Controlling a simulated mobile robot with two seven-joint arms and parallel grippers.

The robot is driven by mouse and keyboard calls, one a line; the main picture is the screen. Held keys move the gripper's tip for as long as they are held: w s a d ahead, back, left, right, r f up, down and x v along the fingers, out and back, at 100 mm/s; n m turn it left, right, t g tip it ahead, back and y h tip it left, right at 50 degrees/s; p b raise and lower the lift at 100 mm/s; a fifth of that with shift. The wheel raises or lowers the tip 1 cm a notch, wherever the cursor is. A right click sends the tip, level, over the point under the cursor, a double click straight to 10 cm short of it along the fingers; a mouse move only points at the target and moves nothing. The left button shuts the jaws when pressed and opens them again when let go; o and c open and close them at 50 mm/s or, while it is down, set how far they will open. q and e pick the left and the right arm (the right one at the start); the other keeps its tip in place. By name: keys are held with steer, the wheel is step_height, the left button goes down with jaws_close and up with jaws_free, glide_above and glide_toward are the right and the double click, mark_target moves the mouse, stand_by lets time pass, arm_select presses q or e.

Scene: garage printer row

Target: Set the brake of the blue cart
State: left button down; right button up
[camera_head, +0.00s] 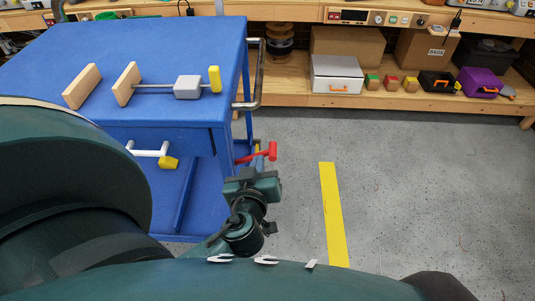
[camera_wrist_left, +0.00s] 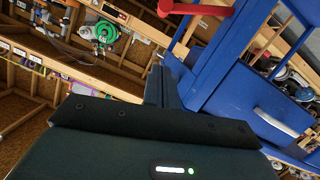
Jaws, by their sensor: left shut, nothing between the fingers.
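The blue cart (camera_head: 50,50) stands at the left in the head view; its blue frame also fills the right of the left wrist view (camera_wrist_left: 235,75). A red lever (camera_head: 262,154) sticks out low at the cart's near right corner. It shows at the top of the left wrist view (camera_wrist_left: 195,10). My left gripper (camera_head: 258,168) is shut and empty, just below the red lever in the head view. In the wrist view its fingers (camera_wrist_left: 162,85) point up toward the lever, with a visible gap. My right gripper is not in view.
A clamp-like fixture with wooden blocks (camera_head: 127,82) and a grey block (camera_head: 187,87) sits on the cart top. A metal push handle (camera_head: 257,75) juts from its right side. A wooden shelf (camera_head: 290,92) with boxes runs behind. Grey floor with a yellow strip (camera_head: 333,215) lies clear at right.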

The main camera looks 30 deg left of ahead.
arm_select(q)
steer(key=w, duration=0.2)
steer(key=p, duration=0.2)
glide_above(269, 156)
steer(key=s, duration=0.1)
steer(key=f, duration=0.4)
steer(key=w+f, duration=0.1)
steer(key=shift+a+f+b, duration=0.1)
steer(key=shift+f+b, duration=0.25)
steer(key=shift+f, duration=0.05)
steer(key=shift+f, duration=0.15)
